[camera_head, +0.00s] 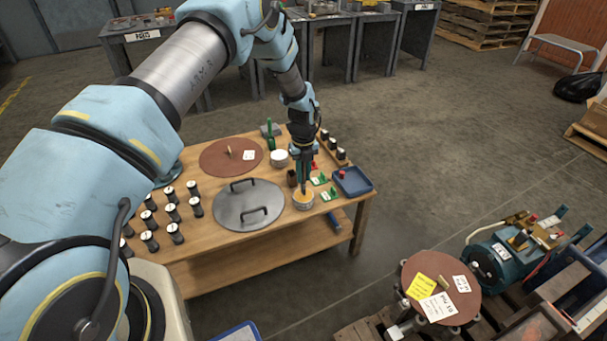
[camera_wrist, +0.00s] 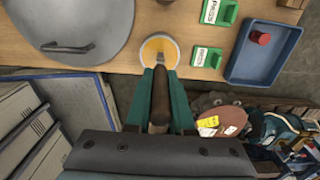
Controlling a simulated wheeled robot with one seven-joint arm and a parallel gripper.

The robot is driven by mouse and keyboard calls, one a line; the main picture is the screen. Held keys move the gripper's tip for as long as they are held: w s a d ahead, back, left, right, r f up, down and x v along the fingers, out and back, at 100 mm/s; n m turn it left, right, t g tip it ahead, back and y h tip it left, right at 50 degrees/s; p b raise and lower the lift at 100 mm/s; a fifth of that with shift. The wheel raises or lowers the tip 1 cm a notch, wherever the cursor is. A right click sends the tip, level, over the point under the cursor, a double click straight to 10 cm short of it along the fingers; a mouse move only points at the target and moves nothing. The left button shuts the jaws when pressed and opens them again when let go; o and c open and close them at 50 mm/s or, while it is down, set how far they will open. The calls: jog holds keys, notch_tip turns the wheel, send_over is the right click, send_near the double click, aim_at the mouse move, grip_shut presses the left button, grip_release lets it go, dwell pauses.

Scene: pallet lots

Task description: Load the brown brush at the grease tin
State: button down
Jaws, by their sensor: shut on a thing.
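My gripper (camera_head: 304,172) is over the front right part of the wooden table, above the round grease tin (camera_head: 304,201). In the wrist view its two green fingers (camera_wrist: 160,98) are shut on the brown brush (camera_wrist: 160,92), whose handle lies between them. The grease tin (camera_wrist: 160,48) is round and pale with a yellow-orange inside, just beyond the fingertips. The brush points down toward the tin.
A grey metal lid (camera_head: 249,204) with two handles lies left of the tin. Labelled green blocks (camera_wrist: 207,57) and a blue tray (camera_head: 353,181) with a red piece stand to the right. Several black-and-white jars (camera_head: 172,212) fill the table's left. A brown disc (camera_head: 231,156) lies behind.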

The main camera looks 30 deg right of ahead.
jog(key=shift+f+b, duration=0.5)
jog(key=shift+f, duration=0.1)
dwell(1.8)
jog(key=shift+r, duration=0.1)
jog(key=shift+r+p, duration=2)
jog(key=shift+r, duration=1.45)
